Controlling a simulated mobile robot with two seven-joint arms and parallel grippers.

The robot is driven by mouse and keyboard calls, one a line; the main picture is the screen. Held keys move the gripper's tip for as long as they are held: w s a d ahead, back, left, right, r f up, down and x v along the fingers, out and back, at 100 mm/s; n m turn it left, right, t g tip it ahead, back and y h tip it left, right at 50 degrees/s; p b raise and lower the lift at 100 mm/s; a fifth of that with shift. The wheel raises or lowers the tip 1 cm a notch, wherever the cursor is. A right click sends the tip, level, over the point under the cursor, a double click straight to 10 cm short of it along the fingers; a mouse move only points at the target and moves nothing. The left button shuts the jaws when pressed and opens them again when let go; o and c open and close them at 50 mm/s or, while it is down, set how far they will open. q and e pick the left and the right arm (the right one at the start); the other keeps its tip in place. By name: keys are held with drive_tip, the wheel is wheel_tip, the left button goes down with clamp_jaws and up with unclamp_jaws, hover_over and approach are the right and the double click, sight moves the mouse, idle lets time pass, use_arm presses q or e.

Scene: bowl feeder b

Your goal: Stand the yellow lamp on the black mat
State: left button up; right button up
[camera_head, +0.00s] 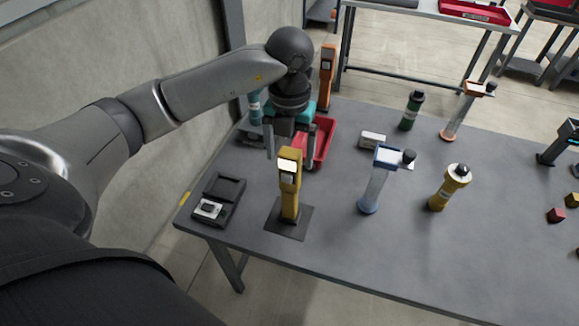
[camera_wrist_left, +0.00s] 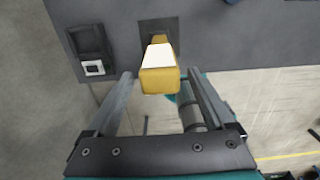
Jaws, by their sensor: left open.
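The yellow lamp (camera_head: 290,182) stands upright on the black mat (camera_head: 276,222) near the table's front edge. Its white lit panel faces the head camera. In the left wrist view the lamp (camera_wrist_left: 160,72) rises between and beyond the fingers, with the mat (camera_wrist_left: 172,28) around its foot. My left gripper (camera_head: 290,145) is open, just behind and above the lamp's top in the head view. In the left wrist view the left gripper's fingers (camera_wrist_left: 160,85) are spread wide, with gaps on both sides of the lamp. My right gripper is out of view.
A black tray (camera_head: 230,192) lies left of the mat. A red bin (camera_head: 326,140) is behind my left gripper. A blue-white lamp (camera_head: 374,188) and a yellow cylinder (camera_head: 446,190) stand to the right. The table's front centre is clear.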

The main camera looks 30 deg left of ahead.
use_arm(q)
wheel_tip(320, 180, up, 5)
drive_tip(key=shift+r, duration=0.15)
